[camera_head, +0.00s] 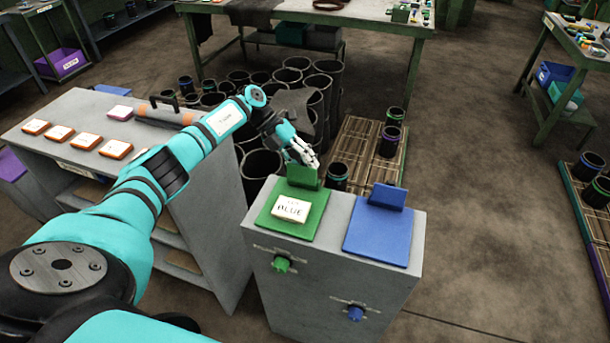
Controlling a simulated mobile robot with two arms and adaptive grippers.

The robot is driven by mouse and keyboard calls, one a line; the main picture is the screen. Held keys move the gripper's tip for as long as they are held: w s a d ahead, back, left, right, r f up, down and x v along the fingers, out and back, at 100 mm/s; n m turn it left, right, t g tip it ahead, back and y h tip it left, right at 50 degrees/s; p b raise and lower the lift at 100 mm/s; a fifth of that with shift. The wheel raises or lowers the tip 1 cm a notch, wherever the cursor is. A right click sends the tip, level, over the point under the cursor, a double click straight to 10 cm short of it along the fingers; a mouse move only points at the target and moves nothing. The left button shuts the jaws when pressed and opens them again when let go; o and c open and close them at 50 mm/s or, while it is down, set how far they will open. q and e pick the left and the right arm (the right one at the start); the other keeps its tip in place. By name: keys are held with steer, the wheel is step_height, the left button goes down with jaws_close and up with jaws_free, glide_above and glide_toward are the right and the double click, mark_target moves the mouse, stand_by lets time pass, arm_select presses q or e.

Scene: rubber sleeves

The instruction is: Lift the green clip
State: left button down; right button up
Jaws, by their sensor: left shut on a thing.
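The green clip (302,177) stands upright at the back edge of a green board (275,222) on top of the grey cabinet. A white card with black lettering (290,209) lies on that board. My left gripper (311,162) reaches in from the upper left, and its fingertips are at the top of the green clip. It is shut on the clip, though the contact is small in the view. A blue board (375,236) with an upright blue clip (387,196) lies to the right. My right gripper is not in view.
A green knob (281,265) and a blue knob (355,313) are on the front of the grey cabinet (325,277). Dark cylinders crowd behind my left gripper. A grey shelf bench (60,105) with several small cards stands at left.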

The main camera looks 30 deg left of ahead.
arm_select(q)
steer(key=shift+w+a+b, duration=0.15)
steer(key=shift+b, duration=0.2)
steer(key=shift+g, duration=0.3)
steer(key=c, duration=1.1)
jaws_free()
steer(key=shift+f, duration=0.1)
steer(key=shift+o, duration=0.2)
steer(key=v, duration=1.2)
steer(key=shift+f, duration=0.1)
